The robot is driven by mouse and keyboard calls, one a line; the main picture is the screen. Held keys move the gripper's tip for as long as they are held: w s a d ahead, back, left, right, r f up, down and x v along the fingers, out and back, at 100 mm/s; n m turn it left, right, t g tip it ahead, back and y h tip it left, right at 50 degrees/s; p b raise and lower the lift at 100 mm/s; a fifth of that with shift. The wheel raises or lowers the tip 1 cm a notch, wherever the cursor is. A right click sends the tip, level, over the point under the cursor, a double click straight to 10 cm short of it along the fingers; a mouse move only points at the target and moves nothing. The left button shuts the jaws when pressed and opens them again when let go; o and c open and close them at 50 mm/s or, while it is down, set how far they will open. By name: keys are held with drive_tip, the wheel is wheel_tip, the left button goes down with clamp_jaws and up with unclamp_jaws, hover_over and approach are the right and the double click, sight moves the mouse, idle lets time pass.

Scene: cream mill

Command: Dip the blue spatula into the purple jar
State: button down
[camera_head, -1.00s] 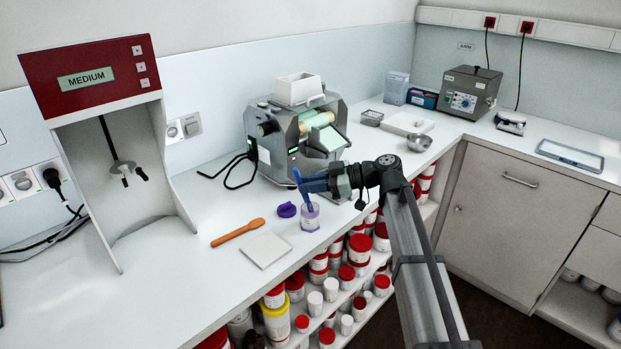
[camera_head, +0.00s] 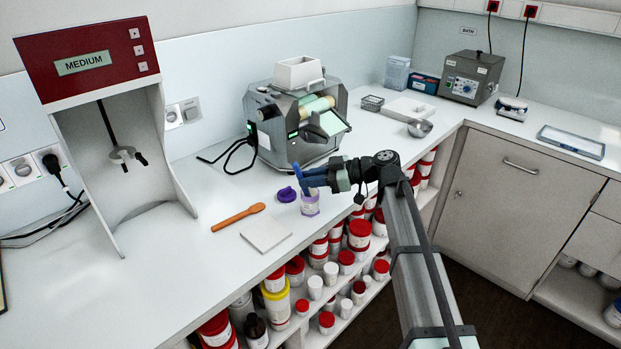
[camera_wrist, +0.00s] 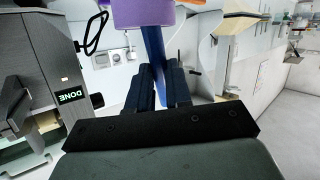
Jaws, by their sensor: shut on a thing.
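The small jar (camera_head: 310,206) with a purple label stands on the bench near its front edge. Its purple lid (camera_head: 287,195) lies off, to its left. My gripper (camera_head: 312,177) is shut on the blue spatula (camera_head: 296,170), just above the jar. The spatula is tilted, and its lower end reaches the jar's mouth. How deep it goes is hidden. In the wrist view the spatula (camera_wrist: 153,45) runs from between the dark blue fingers to the purple jar (camera_wrist: 145,12) at the top edge.
An orange spatula (camera_head: 238,217) and a white tile (camera_head: 266,235) lie left of the jar. A grey roller mill (camera_head: 300,130) stands behind. Shelves of red-lidded jars (camera_head: 359,235) are below the edge.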

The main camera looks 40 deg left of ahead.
sight(310, 197)
wheel_tip(310, 197, up, 10)
drive_tip(key=shift+f, duration=0.25)
idle(1.2)
drive_tip(key=shift+w+d, duration=0.1)
